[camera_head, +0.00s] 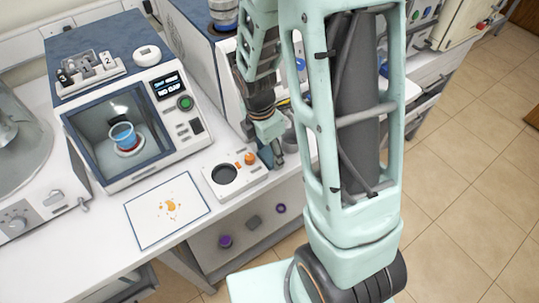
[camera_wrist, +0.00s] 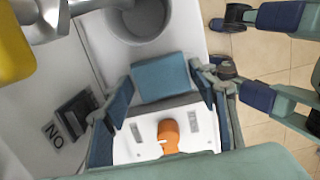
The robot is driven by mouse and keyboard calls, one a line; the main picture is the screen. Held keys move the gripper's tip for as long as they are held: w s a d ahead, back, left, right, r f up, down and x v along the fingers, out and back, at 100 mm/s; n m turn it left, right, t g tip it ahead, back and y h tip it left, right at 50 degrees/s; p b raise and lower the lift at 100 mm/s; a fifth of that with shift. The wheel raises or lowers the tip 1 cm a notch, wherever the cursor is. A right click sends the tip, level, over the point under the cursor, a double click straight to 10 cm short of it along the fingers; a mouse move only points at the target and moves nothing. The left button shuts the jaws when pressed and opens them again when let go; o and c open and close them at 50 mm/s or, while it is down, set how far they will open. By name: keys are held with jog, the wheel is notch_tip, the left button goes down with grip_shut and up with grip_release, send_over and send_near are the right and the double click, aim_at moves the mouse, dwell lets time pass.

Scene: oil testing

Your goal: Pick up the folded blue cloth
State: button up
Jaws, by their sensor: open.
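The folded blue cloth (camera_wrist: 161,77) is a flat, roughly square piece in the wrist view, lying on a light surface just above the panel with the orange knob. My gripper (camera_wrist: 163,97) is open, with one blue-padded finger to the left of the cloth and one to the right. Nothing is held between the fingers. In the head view my gripper (camera_head: 271,148) is low over the counter's right edge, beside the small white device. The cloth cannot be told apart from the finger pads there.
An orange knob (camera_wrist: 168,137) sits close below the cloth in the wrist view. A grey cup (camera_wrist: 137,20) stands above it. In the head view, the white device (camera_head: 220,190), a stained white sheet (camera_head: 150,228) and a test chamber with a blue cup (camera_head: 123,134) are to the left.

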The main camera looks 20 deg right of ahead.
jog(key=shift+c, duration=0.5)
jog(key=c, duration=0.4)
jog(key=shift+r, duration=0.15)
